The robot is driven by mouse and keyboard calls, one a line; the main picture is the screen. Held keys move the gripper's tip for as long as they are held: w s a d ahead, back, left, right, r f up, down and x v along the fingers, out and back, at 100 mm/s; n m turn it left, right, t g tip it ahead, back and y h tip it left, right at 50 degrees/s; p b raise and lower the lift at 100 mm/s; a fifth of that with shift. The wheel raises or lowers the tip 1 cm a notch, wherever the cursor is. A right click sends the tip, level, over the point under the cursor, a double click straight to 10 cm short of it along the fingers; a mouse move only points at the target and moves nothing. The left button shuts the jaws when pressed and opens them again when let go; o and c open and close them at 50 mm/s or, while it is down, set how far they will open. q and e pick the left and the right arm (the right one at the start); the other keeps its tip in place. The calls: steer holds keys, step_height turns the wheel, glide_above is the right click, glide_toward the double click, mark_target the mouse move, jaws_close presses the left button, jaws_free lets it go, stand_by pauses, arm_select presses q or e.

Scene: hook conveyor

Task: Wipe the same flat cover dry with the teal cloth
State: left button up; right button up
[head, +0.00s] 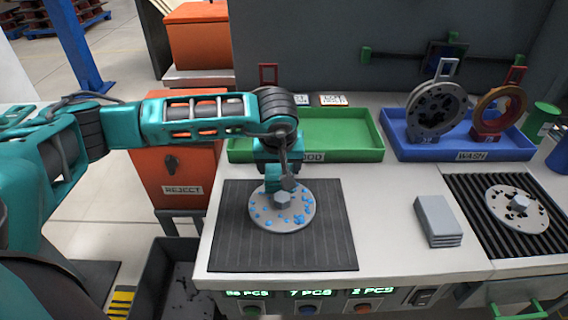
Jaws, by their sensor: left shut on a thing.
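The flat cover (268,218), a round grey disc with a hexagonal boss in its middle, lies on the dark ribbed mat (235,245). Several blue drops are on its face, in front of the boss and at both sides. My left gripper (284,184) points down over the cover, close behind the boss. It is shut on a small teal piece (273,178) that looks like the teal cloth; the gripper partly hides it. I cannot tell whether the cloth touches the cover. My right gripper is not in view.
A green tray (345,157) and a blue WASH tray (398,150) holding two rings stand behind. A stack of grey plates (437,220) lies right of the mat. Another disc (504,212) lies on a black ribbed rack. An orange REJECT bin (178,160) stands left.

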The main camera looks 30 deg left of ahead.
arm_select(q)
steer(key=shift+s+a+f, duration=0.15)
steer(key=shift+s+a, duration=0.35)
steer(key=shift+a, duration=0.2)
steer(key=shift+w+d+b, duration=0.25)
steer(key=shift+w+d, duration=0.35)
steer(key=shift+d, duration=0.35)
steer(key=shift+w+d+b, duration=0.25)
steer(key=shift+w+d, duration=0.35)
steer(key=shift+d, duration=0.35)
steer(key=shift+r, duration=0.25)
steer(key=shift+r+p, duration=2.05)
steer(key=shift+r, duration=0.95)
steer(key=shift+f, duration=0.1)
